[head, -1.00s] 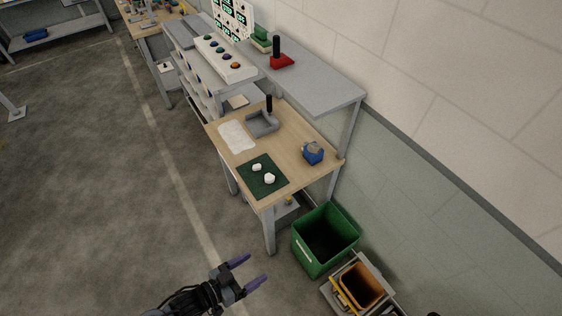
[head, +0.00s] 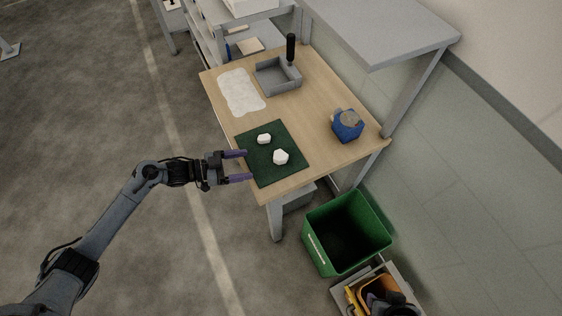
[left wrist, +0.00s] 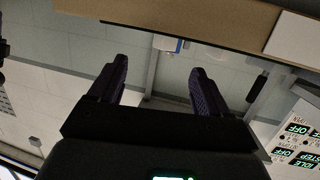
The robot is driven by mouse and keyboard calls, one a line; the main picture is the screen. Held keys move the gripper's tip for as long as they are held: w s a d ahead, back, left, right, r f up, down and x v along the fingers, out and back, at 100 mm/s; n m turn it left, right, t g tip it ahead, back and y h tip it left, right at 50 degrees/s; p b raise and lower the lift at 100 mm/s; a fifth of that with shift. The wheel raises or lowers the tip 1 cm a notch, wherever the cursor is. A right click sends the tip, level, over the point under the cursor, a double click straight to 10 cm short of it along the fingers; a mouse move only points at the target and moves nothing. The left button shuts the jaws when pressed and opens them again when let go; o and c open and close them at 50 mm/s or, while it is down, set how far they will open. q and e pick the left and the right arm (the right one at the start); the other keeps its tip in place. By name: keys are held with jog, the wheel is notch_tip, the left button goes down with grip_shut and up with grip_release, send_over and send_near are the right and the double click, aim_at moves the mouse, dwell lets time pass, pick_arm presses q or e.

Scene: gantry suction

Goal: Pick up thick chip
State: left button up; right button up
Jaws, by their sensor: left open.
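Two small white chips lie apart on a dark green mat (head: 292,172) at the table's near left corner. One chip (head: 264,139) is farther back, and the other (head: 281,157) is nearer and looks a little bigger. I cannot tell for sure which is the thick one. My left gripper (head: 248,166) is open and empty, its purple fingers at the mat's left edge, left of the chips. In the left wrist view the open fingers (left wrist: 157,68) show with nothing between them.
The wooden table (head: 312,110) also holds a white cloth-like sheet (head: 241,92), a grey tray-like holder (head: 277,77) with a black handle, and a blue object (head: 347,125). A green bin (head: 318,243) stands below the table's front right. A grey shelf (head: 390,28) overhangs the back.

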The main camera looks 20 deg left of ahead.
aim_at(273, 161)
pick_arm(q)
jog(key=x, duration=0.4)
jog(key=shift+w+d+r+b, duration=0.15)
jog(key=shift+w+b, duration=0.15)
jog(key=shift+w, duration=0.25)
jog(key=shift+w+d, duration=0.2)
jog(key=shift+d, duration=0.15)
jog(key=shift+w+d+f, duration=0.3)
jog(key=shift+w+d, duration=0.05)
jog(key=shift+w, duration=0.05)
jog(key=b+x, duration=0.1)
jog(key=x, duration=0.3)
jog(key=shift+w, duration=0.15)
pick_arm(e)
jog(key=shift+w+f, duration=0.6)
jog(key=shift+f, duration=0.35)
jog(key=shift+a, duration=0.1)
pick_arm(q)
jog(key=c, duration=1.1)
jog(key=shift+r, duration=0.1)
